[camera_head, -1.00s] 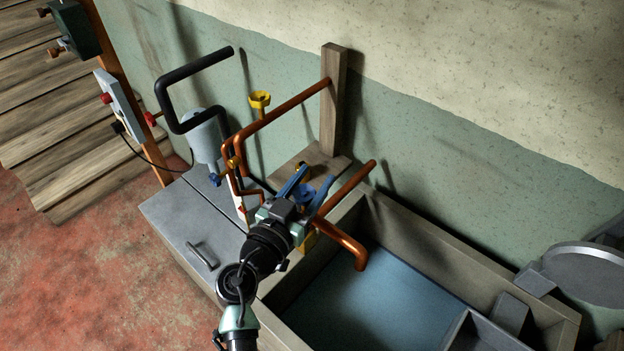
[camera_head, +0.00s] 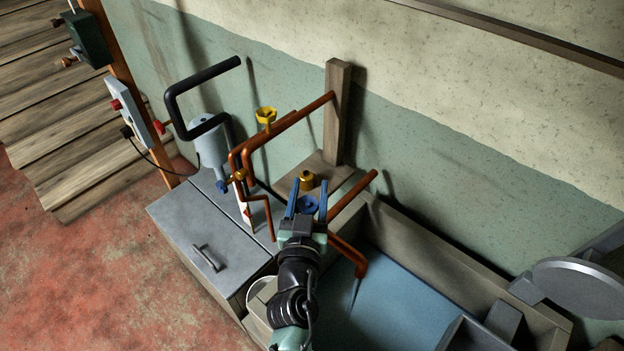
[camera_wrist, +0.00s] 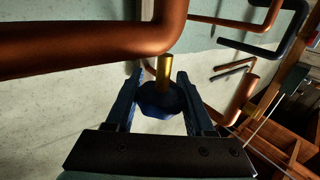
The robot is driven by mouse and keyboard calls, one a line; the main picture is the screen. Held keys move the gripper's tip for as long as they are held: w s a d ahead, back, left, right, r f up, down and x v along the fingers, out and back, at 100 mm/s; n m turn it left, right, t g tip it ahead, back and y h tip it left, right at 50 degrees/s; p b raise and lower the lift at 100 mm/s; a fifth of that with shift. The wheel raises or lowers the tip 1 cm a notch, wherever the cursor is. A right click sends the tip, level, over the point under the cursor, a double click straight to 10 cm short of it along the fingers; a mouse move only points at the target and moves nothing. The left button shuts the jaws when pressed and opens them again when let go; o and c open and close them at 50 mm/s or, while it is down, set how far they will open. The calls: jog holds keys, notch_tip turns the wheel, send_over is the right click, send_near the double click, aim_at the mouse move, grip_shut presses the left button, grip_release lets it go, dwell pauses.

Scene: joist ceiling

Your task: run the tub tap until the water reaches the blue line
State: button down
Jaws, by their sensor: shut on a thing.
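The blue tap knob (camera_head: 308,204) sits beside the copper pipes at the tub's left end. My gripper (camera_head: 307,196) is shut on it, one blue finger on each side. In the wrist view the knob (camera_wrist: 160,102) lies between my fingers, its brass stem (camera_wrist: 164,70) pointing away. The copper spout (camera_head: 361,268) bends down over the tub (camera_head: 440,232). A thin pale stream (camera_head: 354,293) hangs below its mouth. Blue-grey water (camera_head: 400,305) covers the visible tub floor.
A grey cabinet (camera_head: 205,240) stands left of the tub. A yellow valve (camera_head: 266,115), more copper pipes (camera_head: 285,126) and a black bent handle (camera_head: 200,85) rise behind. A wooden post (camera_head: 336,115) stands close behind the knob. A round grey plate (camera_head: 580,285) is at right.

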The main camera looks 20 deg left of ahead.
jog(key=shift+f+y, duration=0.1)
jog(key=shift+y, duration=0.2)
jog(key=shift+c, duration=1.3)
grip_release()
jog(key=shift+s, duration=0.15)
jog(key=v, duration=1.2)
jog(key=shift+s+b, duration=0.4)
jog(key=shift+d, duration=0.1)
